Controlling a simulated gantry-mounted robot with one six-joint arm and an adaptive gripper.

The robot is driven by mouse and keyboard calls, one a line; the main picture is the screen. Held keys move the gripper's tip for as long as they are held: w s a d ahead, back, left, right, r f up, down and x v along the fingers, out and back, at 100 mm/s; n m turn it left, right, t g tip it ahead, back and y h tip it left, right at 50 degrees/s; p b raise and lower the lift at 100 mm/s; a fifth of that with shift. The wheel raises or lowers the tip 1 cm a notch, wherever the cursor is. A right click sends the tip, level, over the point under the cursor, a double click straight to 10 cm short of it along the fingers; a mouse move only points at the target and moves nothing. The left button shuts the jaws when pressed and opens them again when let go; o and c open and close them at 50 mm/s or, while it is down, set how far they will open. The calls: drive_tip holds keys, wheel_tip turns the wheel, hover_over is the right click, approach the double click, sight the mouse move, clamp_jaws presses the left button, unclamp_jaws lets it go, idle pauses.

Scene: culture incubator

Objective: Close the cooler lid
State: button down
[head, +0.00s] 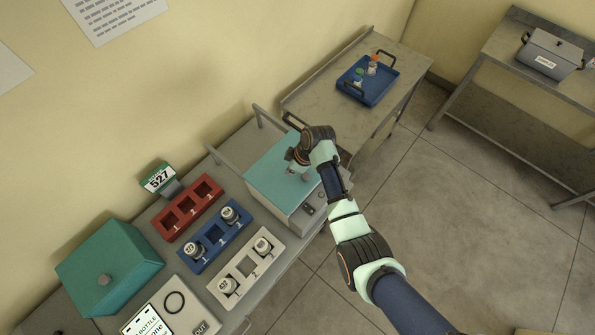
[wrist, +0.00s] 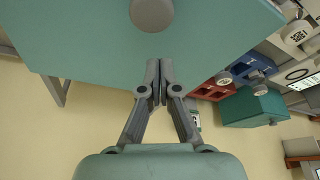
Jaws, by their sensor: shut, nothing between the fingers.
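The cooler (head: 300,220) is a light grey box with a small dark control panel on its front, standing on the bench at the picture's middle. Its teal lid (head: 268,180) lies over the top, with no open gap that I can see; my arm hides part of it. My gripper (head: 304,176) is over the lid in the head view. In the wrist view the lid (wrist: 85,45) fills the top, with a round grey knob (wrist: 152,12). My gripper (wrist: 158,68) is shut and empty, fingertips in front of the lid; I cannot tell whether they touch it.
Red (head: 188,208), blue (head: 216,237) and white (head: 247,268) racks stand left of the cooler, some holding jars. A teal box (head: 110,262) stands further left. A side table holds a blue tray (head: 378,92) with small bottles. A grey case (head: 550,55) is far right.

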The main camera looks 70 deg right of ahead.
drive_tip(key=v, duration=1)
drive_tip(key=shift+w, duration=0.35)
drive_tip(key=shift+r, duration=0.1)
drive_tip(key=w+a+r+t+h+p, duration=0.1)
drive_tip(key=w+a+r+t, duration=0.1)
drive_tip(key=w+a+r, duration=0.65)
drive_tip(key=w+a+r+t+h+p, duration=0.1)
drive_tip(key=w+a+r+t+p, duration=0.3)
drive_tip(key=a, duration=0.8)
drive_tip(key=s+a+r+m+t+y+b, duration=0.1)
drive_tip(key=a+r, duration=0.5)
drive_tip(key=a, duration=0.4)
drive_tip(key=s+a+r+t+y, duration=0.1)
drive_tip(key=a+r+t, duration=0.1)
drive_tip(key=a+r, duration=0.6)
drive_tip(key=f+b, duration=1.2)
drive_tip(key=f, duration=0.1)
drive_tip(key=a+f+b, duration=0.1)
drive_tip(key=f+b, duration=1.1)
drive_tip(key=a+f+b, duration=0.1)
drive_tip(key=f+b, duration=1.1)
drive_tip(key=f, duration=0.1)
drive_tip(key=shift+w+f+b, duration=0.15)
drive_tip(key=shift+f+b, duration=0.15)
drive_tip(key=shift+f, duration=0.05)
drive_tip(key=shift+r+p, duration=0.35)
